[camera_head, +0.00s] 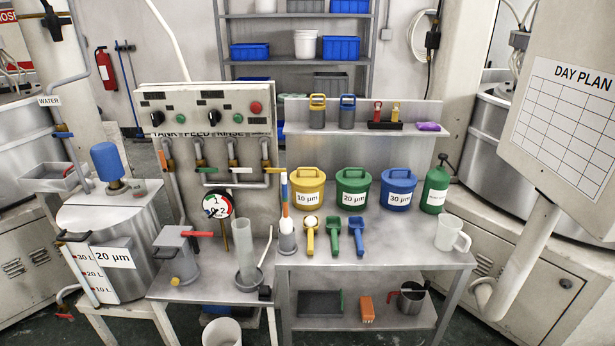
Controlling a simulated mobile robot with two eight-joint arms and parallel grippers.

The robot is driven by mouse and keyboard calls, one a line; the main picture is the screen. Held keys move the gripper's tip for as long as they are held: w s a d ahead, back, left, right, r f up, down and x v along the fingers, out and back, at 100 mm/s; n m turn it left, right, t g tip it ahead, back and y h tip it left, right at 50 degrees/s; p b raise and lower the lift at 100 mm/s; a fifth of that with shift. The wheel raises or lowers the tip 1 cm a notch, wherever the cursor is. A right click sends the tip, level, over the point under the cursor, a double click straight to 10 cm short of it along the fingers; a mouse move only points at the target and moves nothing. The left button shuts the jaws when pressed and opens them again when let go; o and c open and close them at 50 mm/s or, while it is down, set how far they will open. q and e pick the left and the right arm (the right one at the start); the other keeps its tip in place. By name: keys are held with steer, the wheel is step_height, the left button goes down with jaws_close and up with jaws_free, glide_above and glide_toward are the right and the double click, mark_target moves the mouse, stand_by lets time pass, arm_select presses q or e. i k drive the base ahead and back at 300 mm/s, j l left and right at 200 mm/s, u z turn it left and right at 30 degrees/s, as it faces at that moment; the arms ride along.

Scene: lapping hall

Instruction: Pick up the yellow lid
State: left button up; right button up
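The yellow lid (308,178) sits on top of the yellow bucket (308,199) marked 10 µm, with a raised handle on it. The bucket stands on the grey bench at the middle of the head view, left of the green bucket (353,192) and the blue bucket (398,193). The lid appears seated on its bucket. Neither of my grippers shows in the head view.
Yellow, green and blue scoops (333,235) lie in front of the buckets. A colour-banded upright tool (285,205) stands close left of the yellow bucket. A shelf (362,130) runs above and behind. A clear jug (452,233) stands right; the bench front is mostly free.

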mark_target(305, 177)
steer(key=i+u, duration=0.1)
steer(key=u, duration=0.3)
steer(key=l+u, duration=0.15)
steer(key=u, duration=0.25)
steer(key=i+l+u, duration=0.1)
steer(key=u, duration=0.3)
steer(key=i+l+u, duration=0.25)
steer(key=l, duration=0.3)
steer(key=l+u, duration=0.25)
steer(key=l, duration=0.25)
steer(key=i+l, duration=0.3)
steer(key=l, duration=0.15)
steer(key=i+l, duration=0.3)
steer(key=l, duration=0.1)
